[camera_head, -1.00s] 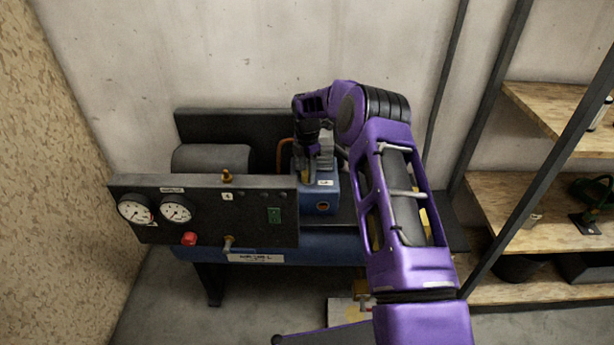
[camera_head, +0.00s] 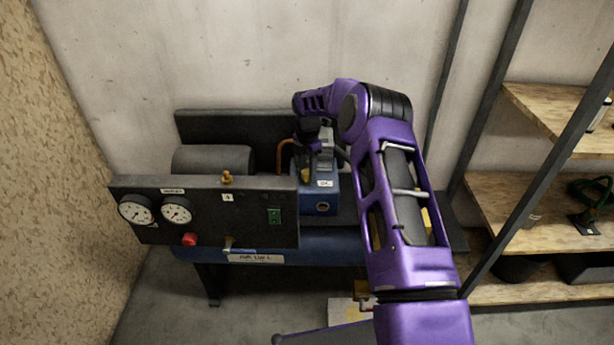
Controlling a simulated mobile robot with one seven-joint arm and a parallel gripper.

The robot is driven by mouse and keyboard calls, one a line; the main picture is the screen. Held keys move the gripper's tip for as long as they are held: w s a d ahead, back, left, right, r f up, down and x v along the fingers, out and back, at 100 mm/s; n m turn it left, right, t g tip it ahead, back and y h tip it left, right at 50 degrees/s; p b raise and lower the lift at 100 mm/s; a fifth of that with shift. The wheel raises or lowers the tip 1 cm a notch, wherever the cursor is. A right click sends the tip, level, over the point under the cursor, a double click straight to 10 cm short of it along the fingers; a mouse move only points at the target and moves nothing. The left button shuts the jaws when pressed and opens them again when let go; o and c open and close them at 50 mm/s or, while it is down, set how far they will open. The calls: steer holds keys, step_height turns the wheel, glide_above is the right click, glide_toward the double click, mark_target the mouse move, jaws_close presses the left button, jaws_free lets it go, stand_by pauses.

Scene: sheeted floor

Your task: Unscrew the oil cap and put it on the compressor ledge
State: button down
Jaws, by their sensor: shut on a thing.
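The compressor has a blue pump block (camera_head: 316,200) with a white label and a round brass-coloured fitting on its front. A small yellow piece, which looks like the oil cap (camera_head: 307,174), shows at the top of the block. My gripper (camera_head: 308,165) points down there from my purple arm and is shut on the cap. The fingers are small and dark, and partly merge with the grey parts behind. I cannot tell whether the cap is still seated on its thread. A dark flat surface, perhaps the ledge (camera_head: 346,212), shows beside the block, partly hidden by my arm.
A black panel (camera_head: 262,205) with two gauges, a red knob and a brass valve stands in front at left. A grey cylinder (camera_head: 212,160) and a copper pipe (camera_head: 281,155) lie behind it. A wooden shelf rack (camera_head: 530,200) stands at right.

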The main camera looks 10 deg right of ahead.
mark_target(307, 171)
steer(key=shift+r+p, duration=1.05)
steer(key=shift+r, duration=1)
steer(key=shift+r, duration=0.1)
steer(key=shift+r+p, duration=1.2)
steer(key=shift+r, duration=0.7)
steer(key=shift+s+r+m, duration=0.2)
steer(key=shift+s+m, duration=0.1)
steer(key=shift+m, duration=0.2)
steer(key=s+r+m+p, duration=0.1)
steer(key=s+r+m, duration=0.1)
steer(key=s+m, duration=0.9)
steer(key=s+r+m, duration=0.2)
steer(key=s+m, duration=1)
steer(key=shift+p, duration=0.4)
